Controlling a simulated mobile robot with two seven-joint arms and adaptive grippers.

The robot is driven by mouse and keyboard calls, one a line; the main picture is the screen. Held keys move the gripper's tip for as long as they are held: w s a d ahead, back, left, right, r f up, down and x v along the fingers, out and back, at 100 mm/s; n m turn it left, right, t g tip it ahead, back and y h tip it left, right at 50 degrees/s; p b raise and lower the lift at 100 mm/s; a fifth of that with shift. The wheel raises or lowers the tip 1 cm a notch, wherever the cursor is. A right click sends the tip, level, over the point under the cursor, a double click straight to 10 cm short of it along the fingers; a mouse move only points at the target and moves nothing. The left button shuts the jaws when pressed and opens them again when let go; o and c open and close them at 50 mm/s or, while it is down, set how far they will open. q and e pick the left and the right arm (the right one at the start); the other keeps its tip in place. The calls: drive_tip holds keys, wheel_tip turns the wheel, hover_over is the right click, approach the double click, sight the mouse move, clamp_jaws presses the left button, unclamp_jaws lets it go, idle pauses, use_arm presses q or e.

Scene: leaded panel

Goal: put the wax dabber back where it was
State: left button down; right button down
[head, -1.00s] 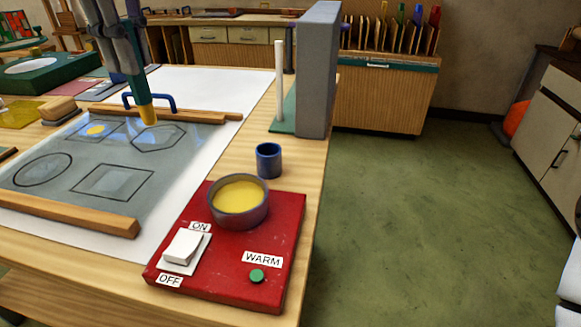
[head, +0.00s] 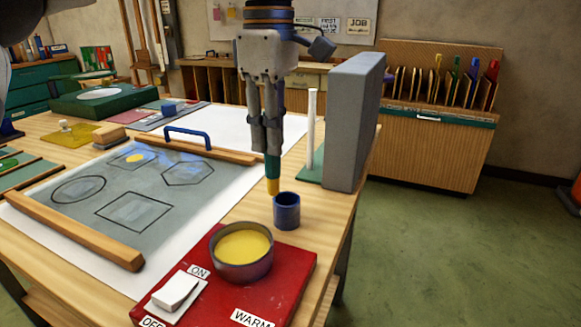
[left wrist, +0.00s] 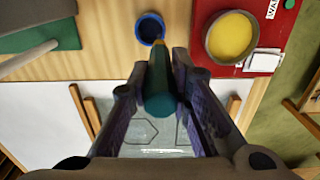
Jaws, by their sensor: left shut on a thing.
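My left gripper (head: 266,140) is shut on the wax dabber (head: 272,178), which has a teal handle and a yellow tip pointing down. The dabber is upright in the head view, its tip just left of and about level with the rim of the small blue cup (head: 287,212). In the left wrist view the dabber's handle (left wrist: 159,95) is between the fingers and the blue cup (left wrist: 150,28) lies just beyond its tip. The cup looks empty. A pot of yellow wax (head: 242,250) sits on the red warmer (head: 285,275). My right gripper is not in view.
A tall grey block (head: 352,120) and a white post (head: 312,130) on a green base stand behind the cup, close to the gripper. The glass panel (head: 135,185) with wooden bars and a blue handle (head: 188,136) lies left.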

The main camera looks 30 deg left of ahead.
use_arm(q)
drive_tip(key=shift+w+d+f, duration=0.2)
drive_tip(key=shift+d+f, duration=0.05)
drive_tip(key=shift+f, duration=0.15)
drive_tip(key=f, duration=0.3)
drive_tip(key=w+d+f, duration=0.1)
drive_tip(key=shift+f, duration=0.3)
drive_tip(key=c, duration=1.5)
unclamp_jaws()
drive_tip(key=shift+f, duration=0.15)
drive_tip(key=shift+o, duration=0.2)
wheel_tip(320, 180, up, 12)
